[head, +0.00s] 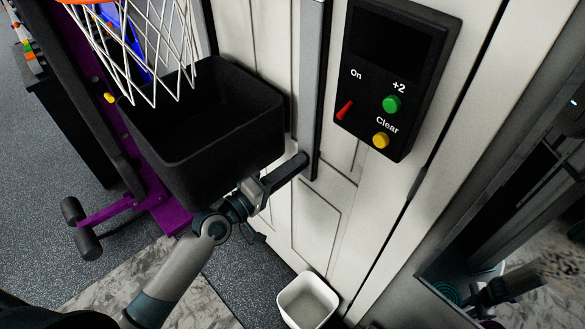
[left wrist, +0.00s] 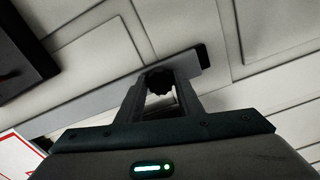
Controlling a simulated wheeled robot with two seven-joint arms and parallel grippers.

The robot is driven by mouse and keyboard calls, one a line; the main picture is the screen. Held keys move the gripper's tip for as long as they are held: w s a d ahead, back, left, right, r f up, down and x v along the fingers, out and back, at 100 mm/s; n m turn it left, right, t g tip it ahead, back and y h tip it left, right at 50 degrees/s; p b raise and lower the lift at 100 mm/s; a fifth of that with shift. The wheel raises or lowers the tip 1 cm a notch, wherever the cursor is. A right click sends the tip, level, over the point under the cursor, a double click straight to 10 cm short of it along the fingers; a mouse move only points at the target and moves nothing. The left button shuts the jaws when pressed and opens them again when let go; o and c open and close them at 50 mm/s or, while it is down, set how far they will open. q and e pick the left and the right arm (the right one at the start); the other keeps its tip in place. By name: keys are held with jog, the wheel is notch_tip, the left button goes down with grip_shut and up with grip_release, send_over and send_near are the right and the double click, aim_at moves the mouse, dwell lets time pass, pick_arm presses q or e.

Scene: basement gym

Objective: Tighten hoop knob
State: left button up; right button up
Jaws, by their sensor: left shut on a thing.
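The dark, ridged hoop knob (left wrist: 160,80) sits between the fingers of my left gripper (left wrist: 161,100) in the left wrist view, with the grey rail (left wrist: 95,100) behind it. My left gripper is shut on the knob. In the head view my left gripper (head: 285,175) reaches the lower end of the upright grey rail (head: 310,85) on the white door; the knob is hidden there by the gripper. The basketball hoop's white net (head: 150,35) and a bit of its orange rim show at the top left. My right gripper is not in view.
A black bin (head: 225,135) is close beside my left gripper. A black score panel (head: 398,75) with buttons is on the door's upper right. A white bin (head: 307,300) stands on the floor below. A mirror (head: 530,230) is at the right.

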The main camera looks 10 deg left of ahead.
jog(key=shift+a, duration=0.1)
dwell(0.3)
pick_arm(q)
jog(key=o, duration=1.1)
jog(key=shift+d, duration=0.1)
jog(key=shift+c, duration=0.2)
jog(key=b+v, duration=0.3)
jog(key=v, duration=1.4)
jog(key=shift+s+b, duration=0.2)
jog(key=shift+b, duration=0.15)
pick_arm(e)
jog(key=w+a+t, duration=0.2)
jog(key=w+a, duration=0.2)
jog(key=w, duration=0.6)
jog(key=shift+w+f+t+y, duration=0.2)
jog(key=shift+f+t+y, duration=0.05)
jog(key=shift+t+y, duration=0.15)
pick_arm(q)
jog(key=shift+f, duration=0.1)
